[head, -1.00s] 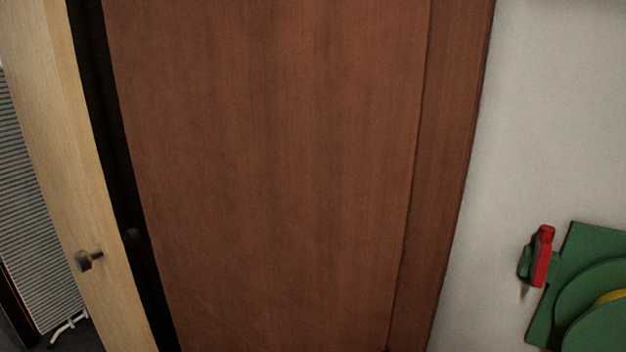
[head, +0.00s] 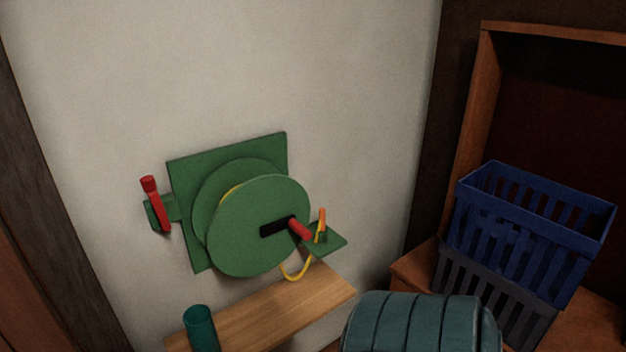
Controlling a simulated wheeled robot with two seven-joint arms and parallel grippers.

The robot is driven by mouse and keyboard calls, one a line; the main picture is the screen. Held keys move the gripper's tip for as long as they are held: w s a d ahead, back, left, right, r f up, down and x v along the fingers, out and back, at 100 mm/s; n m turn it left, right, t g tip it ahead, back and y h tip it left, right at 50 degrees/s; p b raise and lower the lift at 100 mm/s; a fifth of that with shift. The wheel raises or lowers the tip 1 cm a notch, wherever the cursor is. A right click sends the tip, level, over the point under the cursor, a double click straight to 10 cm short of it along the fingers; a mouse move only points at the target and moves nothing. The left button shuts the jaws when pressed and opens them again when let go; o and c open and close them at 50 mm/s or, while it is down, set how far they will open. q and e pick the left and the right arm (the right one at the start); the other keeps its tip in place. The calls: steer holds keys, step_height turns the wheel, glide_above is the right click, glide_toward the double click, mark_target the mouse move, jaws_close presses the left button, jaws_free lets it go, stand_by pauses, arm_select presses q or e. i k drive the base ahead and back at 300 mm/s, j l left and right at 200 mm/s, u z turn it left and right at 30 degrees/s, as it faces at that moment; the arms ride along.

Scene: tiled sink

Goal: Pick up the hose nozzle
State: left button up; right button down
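A green hose reel (head: 255,235) is mounted on the pale wall, with a black crank and a red handle (head: 300,229) on its front. A yellow hose (head: 296,275) loops below the reel toward a small green bracket (head: 332,243) on its right. A slim orange piece (head: 322,217) stands upright in that bracket, by the yellow hose, and looks like a hose nozzle. A red stick-like piece (head: 156,204) sits tilted in a green holder left of the reel; I cannot tell whether it is a nozzle. Neither of my grippers is in view.
A wooden shelf (head: 285,308) runs below the reel, with a teal cup (head: 201,328) at its left. A ribbed teal object (head: 415,325) is at the bottom. A blue basket (head: 530,235) sits on a dark grey one (head: 490,300) at right.

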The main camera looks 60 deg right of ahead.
mark_target(322, 217)
steer(key=z, duration=2.15)
